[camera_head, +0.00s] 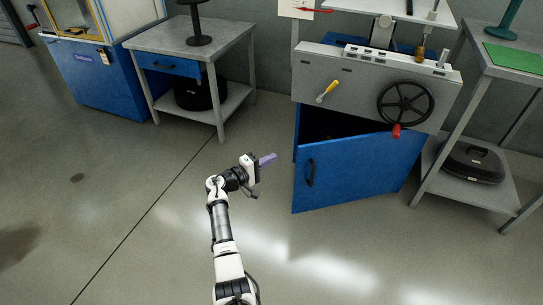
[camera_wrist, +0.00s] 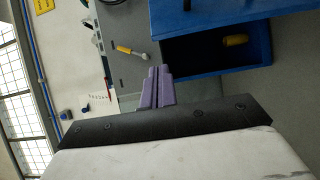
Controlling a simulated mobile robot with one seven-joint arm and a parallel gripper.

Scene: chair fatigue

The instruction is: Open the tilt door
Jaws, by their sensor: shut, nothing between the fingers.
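The blue door (camera_head: 350,170) with a black handle (camera_head: 310,172) is on the front of the grey machine in the head view. It stands out at an angle from the cabinet, with a dark gap behind its upper edge. My gripper (camera_head: 269,159) is left of the door, apart from its handle. In the wrist view my gripper's purple fingers (camera_wrist: 157,84) are together, with nothing between them. The wrist view also shows the dark cabinet opening (camera_wrist: 205,50) with a yellow object (camera_wrist: 235,40) inside. The handle is not clear there.
The machine carries a black handwheel (camera_head: 405,101) with a red grip and a yellow-handled lever (camera_head: 327,91). A grey side table (camera_head: 180,40) stands at the left, and another table (camera_head: 500,70) at the right. The floor before the door is clear.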

